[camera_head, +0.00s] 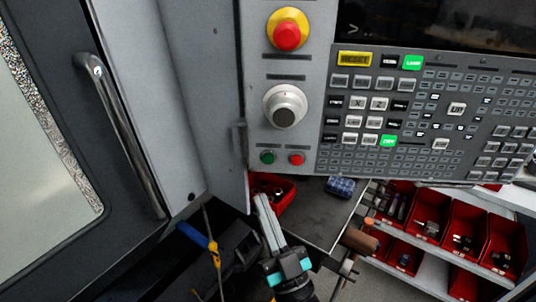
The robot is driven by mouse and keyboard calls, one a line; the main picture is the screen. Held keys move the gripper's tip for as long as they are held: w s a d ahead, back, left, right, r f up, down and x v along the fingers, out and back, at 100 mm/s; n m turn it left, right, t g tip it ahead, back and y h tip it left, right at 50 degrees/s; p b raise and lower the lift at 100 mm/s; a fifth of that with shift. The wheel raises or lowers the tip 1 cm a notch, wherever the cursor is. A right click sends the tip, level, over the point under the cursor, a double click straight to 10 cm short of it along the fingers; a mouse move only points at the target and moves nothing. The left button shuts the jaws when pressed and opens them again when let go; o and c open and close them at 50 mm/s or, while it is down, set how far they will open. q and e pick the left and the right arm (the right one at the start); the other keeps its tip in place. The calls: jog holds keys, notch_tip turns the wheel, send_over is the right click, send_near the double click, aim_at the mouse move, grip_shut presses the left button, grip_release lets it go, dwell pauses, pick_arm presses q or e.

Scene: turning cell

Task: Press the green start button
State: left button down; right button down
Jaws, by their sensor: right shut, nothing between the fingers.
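The green start button (267,157) is a small round button at the lower left of the control panel (258,95). A red button (296,158) sits just right of it. My right gripper (262,200) comes up from the bottom of the view, its fingers together and empty. Its tips are below the green button in the picture and appear apart from it. My left gripper is not in view.
A red emergency stop (287,37) on a yellow ring and a grey knob (285,104) are higher on the panel. A machine door with a metal handle (122,135) is at left. Red bins (433,215) stand on shelves at lower right.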

jog(key=shift+w, duration=0.1)
jog(key=b, duration=0.4)
send_near(268, 158)
jog(key=w+a+r, duration=0.2)
jog(key=a+r, duration=0.1)
jog(key=r, duration=0.1)
jog(key=shift+w+a+r, duration=0.1)
jog(key=shift+w+a, duration=0.05)
jog(key=shift+w, duration=0.45)
dwell(1.3)
jog(key=shift+w, duration=0.4)
